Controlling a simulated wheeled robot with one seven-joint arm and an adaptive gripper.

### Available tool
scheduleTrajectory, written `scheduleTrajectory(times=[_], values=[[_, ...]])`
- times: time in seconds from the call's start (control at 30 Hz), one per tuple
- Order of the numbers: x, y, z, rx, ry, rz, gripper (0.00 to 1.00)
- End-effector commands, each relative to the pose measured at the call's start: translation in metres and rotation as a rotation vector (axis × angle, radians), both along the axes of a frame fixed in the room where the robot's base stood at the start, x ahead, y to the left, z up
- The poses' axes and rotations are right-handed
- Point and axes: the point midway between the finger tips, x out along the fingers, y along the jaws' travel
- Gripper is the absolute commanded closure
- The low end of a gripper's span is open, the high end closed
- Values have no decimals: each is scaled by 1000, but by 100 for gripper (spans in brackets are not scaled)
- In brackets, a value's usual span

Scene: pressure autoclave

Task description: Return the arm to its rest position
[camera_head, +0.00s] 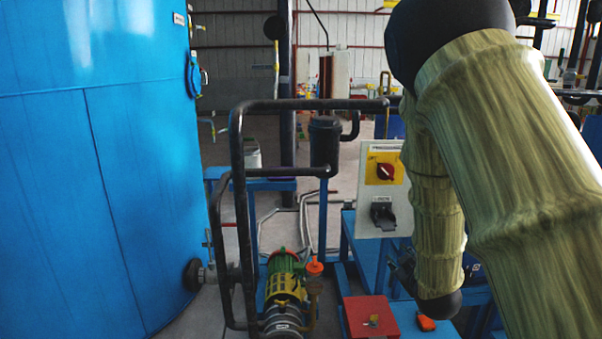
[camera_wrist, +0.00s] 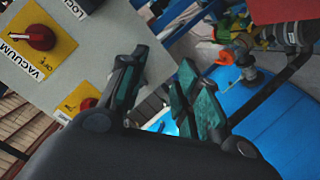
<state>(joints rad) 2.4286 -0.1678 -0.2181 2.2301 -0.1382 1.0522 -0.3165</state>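My arm, in a pale green fabric sleeve (camera_head: 510,170), fills the right side of the head view. Its lower end hangs low beside the control panel. My gripper (camera_wrist: 162,70) shows in the wrist view with its two dark, green-padded fingers apart and nothing seen held between them. The grey control panel (camera_head: 371,226), with a red knob on yellow (camera_head: 386,172) and a black lock switch (camera_head: 383,215), stands just left of the arm. In the wrist view the panel (camera_wrist: 107,40) is close to the left finger.
A large blue tank (camera_head: 90,170) fills the left. Black pipe rails (camera_head: 237,190) stand in the middle, with a green and yellow pump (camera_head: 285,280) below. A red box (camera_head: 371,318) and an orange item (camera_head: 426,323) lie low near my arm. Grey floor shows behind.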

Motion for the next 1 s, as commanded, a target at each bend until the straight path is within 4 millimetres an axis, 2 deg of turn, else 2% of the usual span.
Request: scheduleTrajectory(times=[0.03, 0.2, 0.37, 0.5, 0.67, 0.8, 1.0], values=[[-12, 0, -28, 26, 54, -16, 68], [-58, 1, -116, 109, 233, -76, 68], [-113, 6, -190, 183, 403, -141, 68], [-170, 11, -247, 243, 553, -205, 68], [-244, 19, -303, 304, 726, -286, 68], [-313, 27, -341, 352, 876, -364, 68], [-407, 40, -374, 404, 1070, -475, 68]])
